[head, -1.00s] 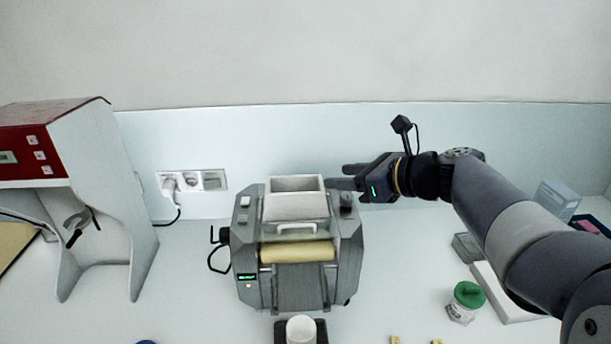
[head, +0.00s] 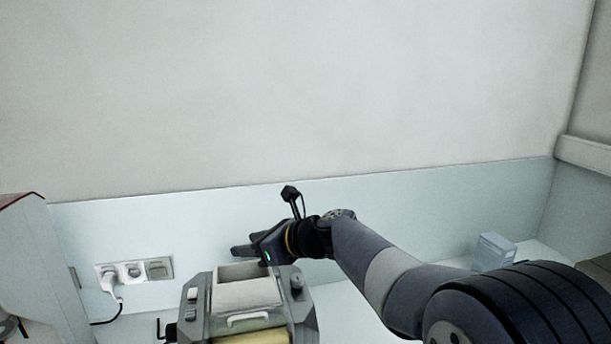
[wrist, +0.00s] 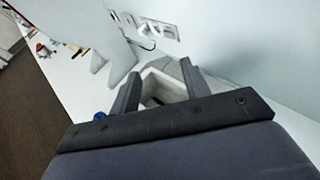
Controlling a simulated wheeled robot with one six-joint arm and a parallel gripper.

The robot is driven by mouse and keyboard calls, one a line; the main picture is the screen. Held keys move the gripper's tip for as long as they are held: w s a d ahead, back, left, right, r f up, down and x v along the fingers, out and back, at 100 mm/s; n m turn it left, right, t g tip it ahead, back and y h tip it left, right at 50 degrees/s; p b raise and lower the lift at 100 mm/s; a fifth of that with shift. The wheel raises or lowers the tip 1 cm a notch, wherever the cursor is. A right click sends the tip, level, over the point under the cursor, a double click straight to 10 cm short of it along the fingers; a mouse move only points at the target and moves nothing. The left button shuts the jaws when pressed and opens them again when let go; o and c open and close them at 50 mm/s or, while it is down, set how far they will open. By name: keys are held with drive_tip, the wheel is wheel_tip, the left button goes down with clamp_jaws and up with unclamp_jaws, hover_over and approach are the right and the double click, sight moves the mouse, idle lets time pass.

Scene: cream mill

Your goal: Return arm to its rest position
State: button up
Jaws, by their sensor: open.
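My gripper (head: 250,252) is at the end of my arm, which reaches in from the lower right in the head view. It points left, just above and behind the hopper (head: 249,297) of the grey mill (head: 195,318). In the wrist view my gripper's two fingers (wrist: 158,88) stand apart with nothing held between them. The pale hopper (wrist: 165,82) shows beyond and between the fingers. I cannot tell whether the gripper touches the mill.
A wall socket strip (head: 134,270) with a plug is left of the mill. A red-topped machine (head: 22,215) stands at the far left. A pale blue box (head: 493,252) is at the right.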

drive_tip(key=shift+r, duration=0.3)
